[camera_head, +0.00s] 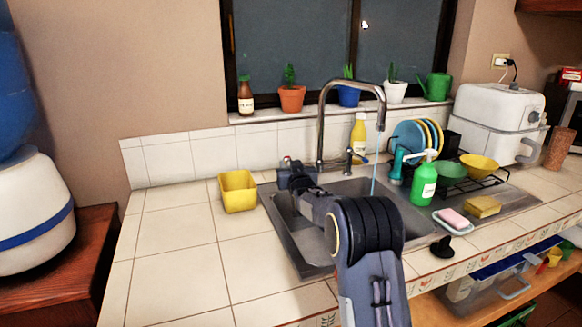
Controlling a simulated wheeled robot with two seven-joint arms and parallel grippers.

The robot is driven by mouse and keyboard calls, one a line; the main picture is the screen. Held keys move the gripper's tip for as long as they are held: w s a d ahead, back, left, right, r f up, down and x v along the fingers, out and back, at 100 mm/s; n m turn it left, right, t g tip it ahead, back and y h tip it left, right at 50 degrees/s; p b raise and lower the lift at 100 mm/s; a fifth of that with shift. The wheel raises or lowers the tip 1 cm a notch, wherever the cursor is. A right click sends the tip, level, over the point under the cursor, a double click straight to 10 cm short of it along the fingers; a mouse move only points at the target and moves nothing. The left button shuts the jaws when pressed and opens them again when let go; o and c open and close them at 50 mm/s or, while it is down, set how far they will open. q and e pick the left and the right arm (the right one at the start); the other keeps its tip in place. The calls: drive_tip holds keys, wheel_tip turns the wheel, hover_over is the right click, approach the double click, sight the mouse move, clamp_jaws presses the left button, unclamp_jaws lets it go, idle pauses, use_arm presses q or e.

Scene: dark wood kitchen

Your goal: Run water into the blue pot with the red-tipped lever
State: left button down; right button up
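The chrome faucet (321,120) arches over the metal sink (300,253) at the back of the counter. A thin blue stream of water (375,165) falls from its spout into the basin. A small lever with a blue tip (361,158) stands right of the faucet's base. No blue pot shows in the visible part of the sink; a blue plant pot (349,96) stands on the windowsill. My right gripper (289,168) is left of the faucet's base, its fingers too small and dark to read. My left gripper is out of view.
A yellow container (238,191) stands left of the sink. A green soap bottle (424,182), a dish rack with plates (408,135) and bowls, a yellow sponge (482,206) and a soap dish (453,227) crowd the right. The left counter is mostly clear.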

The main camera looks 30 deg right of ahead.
drive_tip(key=b+v, duration=0.1)
drive_tip(key=v, duration=0.6)
drive_tip(key=shift+s, duration=0.4)
drive_tip(key=shift+a, duration=0.15)
